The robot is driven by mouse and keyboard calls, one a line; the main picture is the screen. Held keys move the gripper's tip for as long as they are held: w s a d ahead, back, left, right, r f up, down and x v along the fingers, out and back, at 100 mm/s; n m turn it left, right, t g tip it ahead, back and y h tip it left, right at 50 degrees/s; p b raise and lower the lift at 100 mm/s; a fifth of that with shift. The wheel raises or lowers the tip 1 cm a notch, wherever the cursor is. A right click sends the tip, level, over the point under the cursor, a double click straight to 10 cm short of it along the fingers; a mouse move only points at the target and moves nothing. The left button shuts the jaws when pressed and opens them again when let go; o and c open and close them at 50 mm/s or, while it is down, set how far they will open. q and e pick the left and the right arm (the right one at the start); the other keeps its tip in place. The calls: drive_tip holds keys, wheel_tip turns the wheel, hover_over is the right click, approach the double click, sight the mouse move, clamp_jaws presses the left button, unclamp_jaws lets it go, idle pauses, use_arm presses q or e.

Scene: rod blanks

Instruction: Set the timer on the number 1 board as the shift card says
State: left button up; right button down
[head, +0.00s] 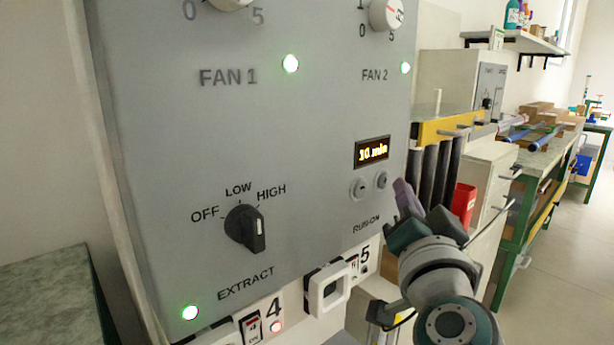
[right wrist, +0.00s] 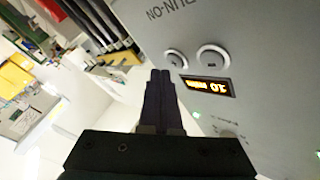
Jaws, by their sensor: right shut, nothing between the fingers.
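The grey control board (head: 300,130) fills the middle of the head view. Its run-on timer has a lit amber display (head: 372,151) that seems to read 10 min; the display shows upside down in the right wrist view (right wrist: 207,86). Below it are two round buttons, a left one (head: 359,187) and a right one (head: 381,181). My right gripper (head: 402,188) is shut and empty, its tips just right of the right button, seemingly apart from it. In the right wrist view the tips (right wrist: 160,74) point toward the buttons. The board's number and the shift card are not visible. My left gripper is not in view.
An extract knob (head: 245,229) points toward the lower right below LOW and HIGH. A fan 2 dial (head: 386,14) is above. A red container (head: 463,203) and a workbench (head: 545,160) stand to the right.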

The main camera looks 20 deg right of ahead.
drive_tip(key=s, duration=0.1)
drive_tip(key=s+d+p, duration=0.1)
drive_tip(key=s, duration=0.1)
drive_tip(key=s+d+p, duration=0.1)
drive_tip(key=shift+s, duration=0.3)
drive_tip(key=shift+a, duration=0.1)
idle(0.5)
